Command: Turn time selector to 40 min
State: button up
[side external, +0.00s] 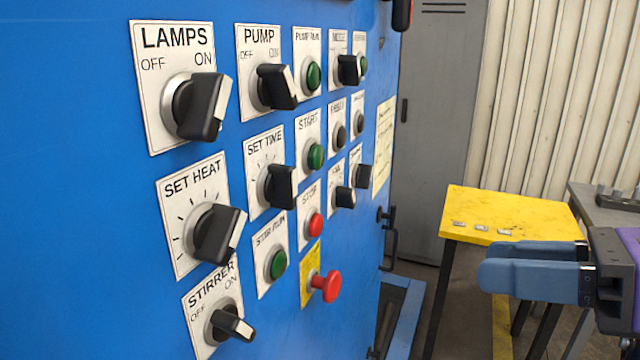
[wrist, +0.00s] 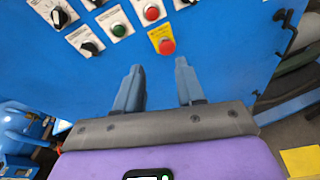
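The time selector, a black knob (side external: 281,187) on a white plate marked SET TIME, sits on the blue panel in the side external view. Its plate has tick marks around the dial, but their values are too small to read. In the wrist view, a knob (wrist: 96,3) that appears to be the time selector is cut off at the top edge. My gripper (side external: 486,262) is off to the right, well apart from the panel. In the wrist view its two blue fingers (wrist: 158,66) are spread with nothing between them.
Around the selector are the PUMP knob (side external: 277,87), SET HEAT knob (side external: 218,234), a green start button (side external: 316,157) and a green button (side external: 277,265). A red mushroom button (side external: 327,285) sticks out below. A yellow table (side external: 510,214) stands right of the panel.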

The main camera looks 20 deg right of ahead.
aim_at(294, 185)
jog(key=s+a+r+n+y, duration=0.3)
jog(key=s+r+n+y, duration=0.1)
jog(key=r, duration=0.2)
jog(key=shift+t, duration=0.3)
jog(key=x, duration=1.7)
jog(key=shift+w+a+r, duration=0.1)
jog(key=shift+w+a, duration=0.1)
jog(key=shift+a, duration=0.1)
jog(key=shift+c, duration=0.3)
grip_shut()
